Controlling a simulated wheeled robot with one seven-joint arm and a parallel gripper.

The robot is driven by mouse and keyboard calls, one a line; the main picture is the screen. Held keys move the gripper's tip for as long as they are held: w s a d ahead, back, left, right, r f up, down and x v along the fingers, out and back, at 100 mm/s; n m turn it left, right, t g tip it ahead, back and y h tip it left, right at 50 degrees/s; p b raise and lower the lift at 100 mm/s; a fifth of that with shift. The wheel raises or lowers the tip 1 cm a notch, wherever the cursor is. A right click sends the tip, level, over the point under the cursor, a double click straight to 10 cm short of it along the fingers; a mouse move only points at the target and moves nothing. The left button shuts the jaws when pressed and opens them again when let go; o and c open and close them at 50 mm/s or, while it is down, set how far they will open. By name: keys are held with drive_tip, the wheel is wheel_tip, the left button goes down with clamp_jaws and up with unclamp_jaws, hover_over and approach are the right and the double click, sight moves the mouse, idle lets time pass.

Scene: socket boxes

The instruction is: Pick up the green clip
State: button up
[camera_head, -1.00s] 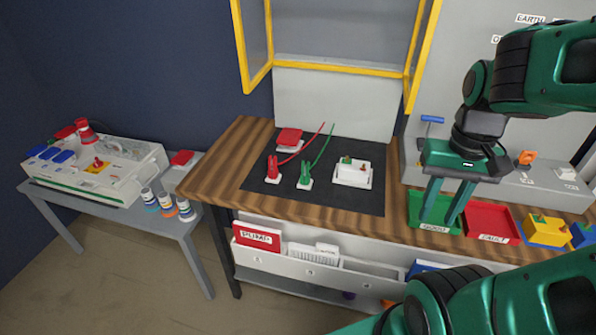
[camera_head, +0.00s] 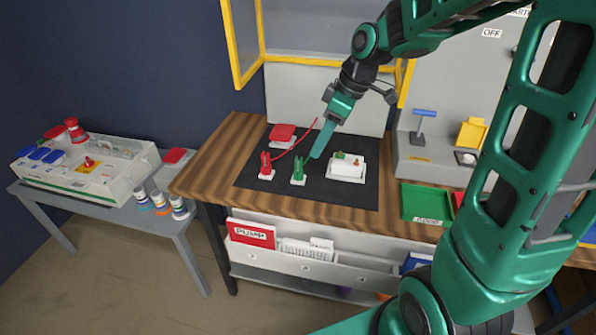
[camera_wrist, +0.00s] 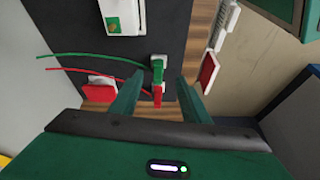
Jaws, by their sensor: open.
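The green clip (camera_head: 298,171) stands upright on a small white base on the black mat (camera_head: 330,194). The red clip (camera_head: 265,166) stands to its left on its own white base, with a red wire. My gripper (camera_head: 318,152) is open and empty, above and slightly right of the green clip in the head view. In the wrist view, the green clip (camera_wrist: 158,68) and its green wire lie ahead, beyond the gap between my fingertips (camera_wrist: 157,84). The red clip (camera_wrist: 157,96) shows nearer, between the fingers. Neither clip is held.
A white socket box (camera_head: 345,172) sits right of the green clip, and a red block (camera_head: 282,132) lies behind. A green tray (camera_head: 425,203) stands on the wooden bench at right. The yellow-framed cabinet (camera_head: 240,50) rises behind. The mat's front is clear.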

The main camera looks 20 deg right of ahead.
sight(300, 159)
drive_tip(key=shift+n+y, duration=0.3)
drive_tip(key=shift+n, duration=0.5)
drive_tip(key=w+a+f, duration=0.2)
drive_tip(key=f, duration=0.1)
drive_tip(key=w+a+f, duration=0.1)
drive_tip(key=shift+a+f, duration=0.25)
drive_tip(key=shift+f, duration=0.1)
drive_tip(key=shift+d+x, duration=0.15)
drive_tip(key=shift+x, duration=1.35)
drive_tip(key=shift+d+x, duration=0.15)
drive_tip(key=shift+x, duration=1.35)
drive_tip(key=shift+s+f, duration=0.1)
clamp_jaws()
